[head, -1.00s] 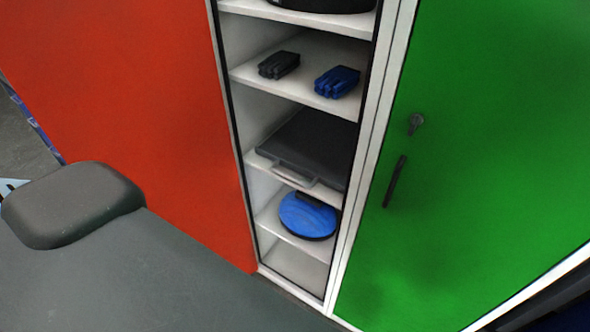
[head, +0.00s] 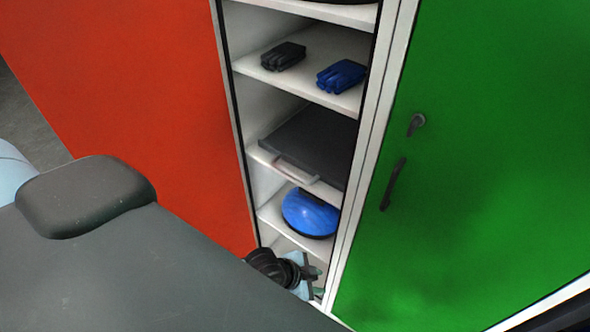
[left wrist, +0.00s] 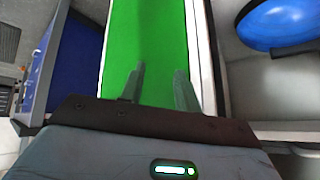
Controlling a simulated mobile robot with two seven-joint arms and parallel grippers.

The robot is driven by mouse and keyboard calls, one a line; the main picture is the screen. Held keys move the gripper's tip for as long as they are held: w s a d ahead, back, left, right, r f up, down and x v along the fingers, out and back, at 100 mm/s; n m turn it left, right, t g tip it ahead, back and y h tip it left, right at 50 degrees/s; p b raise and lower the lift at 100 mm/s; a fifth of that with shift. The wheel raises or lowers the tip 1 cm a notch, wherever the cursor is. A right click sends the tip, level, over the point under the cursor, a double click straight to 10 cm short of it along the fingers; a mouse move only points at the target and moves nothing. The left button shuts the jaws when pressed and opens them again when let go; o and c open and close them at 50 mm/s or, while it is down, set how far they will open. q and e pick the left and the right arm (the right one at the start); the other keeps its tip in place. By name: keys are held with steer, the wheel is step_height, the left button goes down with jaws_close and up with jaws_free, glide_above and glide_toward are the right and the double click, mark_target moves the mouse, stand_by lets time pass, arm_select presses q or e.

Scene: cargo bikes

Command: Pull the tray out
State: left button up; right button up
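The tray (head: 312,140) is dark grey and flat, with a light handle (head: 296,169) on its front edge. It lies on a middle shelf of the narrow open cabinet section in the head view. My left gripper (head: 318,282) is low in front of this section, below the tray and the blue round object, apart from the handle. In the left wrist view its two fingers (left wrist: 160,88) are apart with nothing between them, the green door behind. The tray does not show in the left wrist view. My right gripper is not in view.
A blue round object (head: 309,213) sits on the shelf (head: 268,212) below the tray and shows at top right in the wrist view (left wrist: 280,22). Black gloves (head: 283,56) and blue gloves (head: 341,76) lie above. A red panel (head: 130,80) and a green door (head: 490,150) flank the shelves.

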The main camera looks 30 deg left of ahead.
arm_select(q)
steer(key=w+a+r+m+g, duration=0.1)
steer(key=w+a+r+m, duration=0.15)
steer(key=w, duration=0.35)
steer(key=m+g+y+b, duration=0.1)
steer(key=m+g+y, duration=0.2)
steer(key=m+y, duration=0.25)
glide_toward(294, 176)
steer(key=shift+h, duration=0.35)
steer(key=f, duration=0.3)
steer(key=w+f+b, duration=0.1)
steer(key=f, duration=0.2)
steer(key=shift+w+a+f, duration=0.2)
steer(key=shift+w+f, duration=0.15)
steer(key=shift+f, duration=0.3)
arm_select(e)
steer(key=shift+s+a+f+g, duration=0.15)
steer(key=shift+s+f, duration=0.25)
steer(key=shift+f, duration=0.25)
steer(key=shift+s+d+f+g, duration=0.15)
steer(key=shift+s+f, duration=0.2)
steer(key=shift+f, duration=0.25)
steer(key=shift+a, duration=0.1)
arm_select(q)
jaws_close()
